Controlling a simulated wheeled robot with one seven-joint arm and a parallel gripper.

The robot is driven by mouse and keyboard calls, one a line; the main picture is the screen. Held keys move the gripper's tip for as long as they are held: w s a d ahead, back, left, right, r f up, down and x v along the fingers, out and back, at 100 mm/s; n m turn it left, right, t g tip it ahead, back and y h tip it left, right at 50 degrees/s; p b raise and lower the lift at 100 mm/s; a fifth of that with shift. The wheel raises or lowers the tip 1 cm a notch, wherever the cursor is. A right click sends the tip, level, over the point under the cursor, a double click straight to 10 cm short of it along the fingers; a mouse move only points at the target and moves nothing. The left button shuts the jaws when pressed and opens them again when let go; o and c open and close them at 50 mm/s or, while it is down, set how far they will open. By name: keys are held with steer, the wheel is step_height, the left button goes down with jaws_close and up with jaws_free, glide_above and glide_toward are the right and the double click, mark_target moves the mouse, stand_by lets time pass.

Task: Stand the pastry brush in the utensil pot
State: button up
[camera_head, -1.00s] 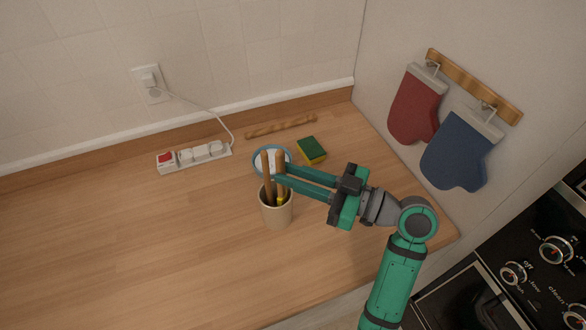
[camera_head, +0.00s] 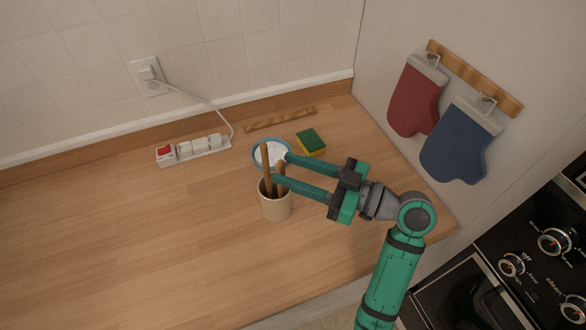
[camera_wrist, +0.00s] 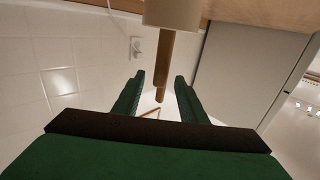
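The cream utensil pot (camera_head: 275,209) stands upright on the wooden counter, its outside also at the top of the wrist view (camera_wrist: 172,12). Two wooden handles rise from it. The right, shorter one is the pastry brush (camera_head: 280,169); its head is hidden inside the pot. The left, taller one is another utensil (camera_head: 266,162). My gripper (camera_head: 282,168) is above the pot's right side with its fingers spread, one on each side of the brush handle. In the wrist view (camera_wrist: 159,85) the fingers stand clearly apart; I cannot tell if either touches a handle.
A blue-rimmed bowl (camera_head: 256,152) sits just behind the pot, with a yellow-green sponge (camera_head: 310,142) to its right. A wooden stick (camera_head: 280,120) and a power strip (camera_head: 194,151) lie near the wall. Oven mitts (camera_head: 462,145) hang at right. The left counter is clear.

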steer(key=v, duration=1)
steer(key=shift+d, duration=0.3)
steer(key=shift+s, duration=0.1)
stand_by(0.4)
